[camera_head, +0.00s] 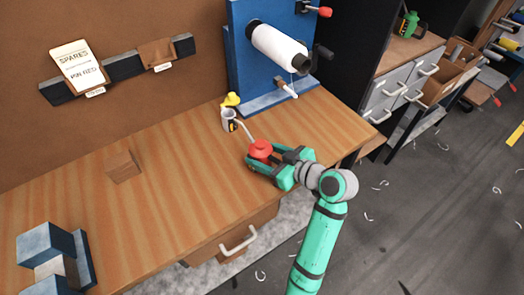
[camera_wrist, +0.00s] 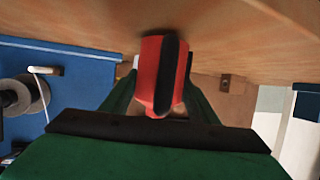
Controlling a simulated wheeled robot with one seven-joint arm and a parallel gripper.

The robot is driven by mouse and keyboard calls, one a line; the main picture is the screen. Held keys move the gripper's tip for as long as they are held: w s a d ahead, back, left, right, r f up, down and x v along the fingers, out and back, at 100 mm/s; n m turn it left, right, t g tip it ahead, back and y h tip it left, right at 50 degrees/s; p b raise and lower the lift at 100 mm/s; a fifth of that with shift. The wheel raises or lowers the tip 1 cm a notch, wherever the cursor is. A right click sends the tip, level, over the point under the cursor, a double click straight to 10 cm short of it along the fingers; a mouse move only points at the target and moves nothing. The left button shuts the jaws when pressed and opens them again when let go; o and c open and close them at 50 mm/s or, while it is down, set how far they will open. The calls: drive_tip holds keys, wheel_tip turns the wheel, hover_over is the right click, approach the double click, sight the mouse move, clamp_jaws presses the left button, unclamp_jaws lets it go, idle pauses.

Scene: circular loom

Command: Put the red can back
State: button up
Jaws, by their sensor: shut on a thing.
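The red can (camera_head: 260,149) has a thin pale spout pointing up and left, over the right part of the wooden workbench (camera_head: 180,165). My green gripper (camera_head: 268,161) is shut on the red can, reaching in from the lower right. In the wrist view the red can (camera_wrist: 148,72) shows as a red body with a dark stripe between my gripper's fingers (camera_wrist: 155,100). The can is at or close to the bench top; I cannot tell whether it touches it. Its lower part is hidden by my fingers.
A pale cup with dark and yellow marks (camera_head: 228,121) and a yellow piece (camera_head: 231,99) stand just left of the spout. Behind is a blue loom frame (camera_head: 240,50) with a white roll (camera_head: 278,46). Mid-bench is clear.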

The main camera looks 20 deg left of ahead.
drive_tip(key=shift+d, duration=0.3)
drive_tip(key=shift+a+f, duration=0.1)
drive_tip(key=shift+f, duration=0.2)
drive_tip(key=shift+f, duration=0.15)
drive_tip(key=o, duration=1.9)
drive_tip(key=shift+w, duration=0.1)
drive_tip(key=v, duration=1)
drive_tip(key=shift+d, duration=0.35)
